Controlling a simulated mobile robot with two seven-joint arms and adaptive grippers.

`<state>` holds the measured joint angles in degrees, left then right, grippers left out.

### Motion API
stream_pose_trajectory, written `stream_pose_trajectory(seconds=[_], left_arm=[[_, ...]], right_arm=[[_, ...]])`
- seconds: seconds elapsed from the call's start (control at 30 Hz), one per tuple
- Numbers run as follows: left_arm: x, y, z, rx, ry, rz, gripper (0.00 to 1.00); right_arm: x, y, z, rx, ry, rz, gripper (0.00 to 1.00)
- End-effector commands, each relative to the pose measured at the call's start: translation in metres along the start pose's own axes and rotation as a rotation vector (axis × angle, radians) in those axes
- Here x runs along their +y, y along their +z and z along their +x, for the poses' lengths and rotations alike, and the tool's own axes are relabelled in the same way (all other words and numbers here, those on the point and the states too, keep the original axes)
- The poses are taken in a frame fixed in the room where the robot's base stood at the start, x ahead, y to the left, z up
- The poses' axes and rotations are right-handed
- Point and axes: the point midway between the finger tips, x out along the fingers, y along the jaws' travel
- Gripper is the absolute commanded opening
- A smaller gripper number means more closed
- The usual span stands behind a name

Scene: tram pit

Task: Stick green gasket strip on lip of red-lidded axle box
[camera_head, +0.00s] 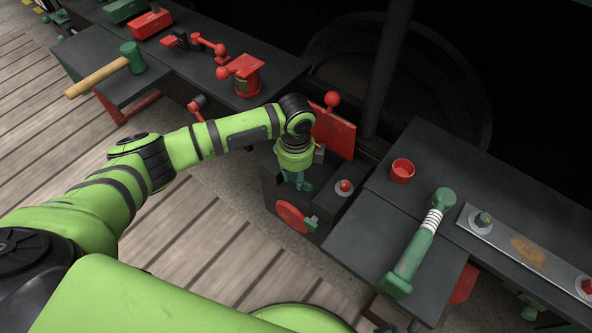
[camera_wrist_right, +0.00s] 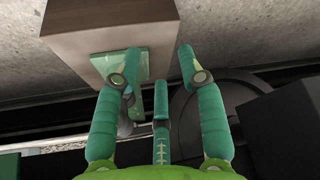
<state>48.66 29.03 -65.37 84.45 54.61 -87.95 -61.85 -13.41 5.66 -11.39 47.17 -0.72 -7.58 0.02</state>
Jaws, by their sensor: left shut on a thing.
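The axle box (camera_head: 272,192) is a dark box in the middle of the head view. Its red lid (camera_head: 336,134) stands raised at the back, with a red ball knob on top. My left gripper (camera_head: 299,185) points down over the open box with its teal fingers closed. It grips something small, most likely the green gasket strip, which I cannot tell apart from the fingers. The wrist and fingers hide much of the box's lip. My right gripper (camera_wrist_right: 158,82) shows only in the right wrist view, with its fingers spread and nothing visible between them.
A brown block (camera_wrist_right: 95,30) with a green plate is close to my right fingers.

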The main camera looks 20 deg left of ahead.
Motion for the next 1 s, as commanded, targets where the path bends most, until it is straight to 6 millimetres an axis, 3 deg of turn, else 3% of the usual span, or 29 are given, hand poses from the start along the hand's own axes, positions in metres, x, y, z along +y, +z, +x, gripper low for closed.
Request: stream_pose_trajectory(seconds=[0.1,0.5,1.0], left_arm=[[0.000,-0.001,0.016,0.001,0.001,0.000,0.04],[0.000,-0.001,0.048,0.001,0.000,0.001,0.04],[0.000,-0.001,0.054,0.000,0.000,0.000,0.04]], right_arm=[[0.004,-0.026,0.007,0.030,0.006,0.001,0.40],[-0.003,-0.019,0.005,-0.050,-0.001,0.015,0.40],[-0.004,-0.017,0.003,-0.070,-0.002,0.017,0.40]])
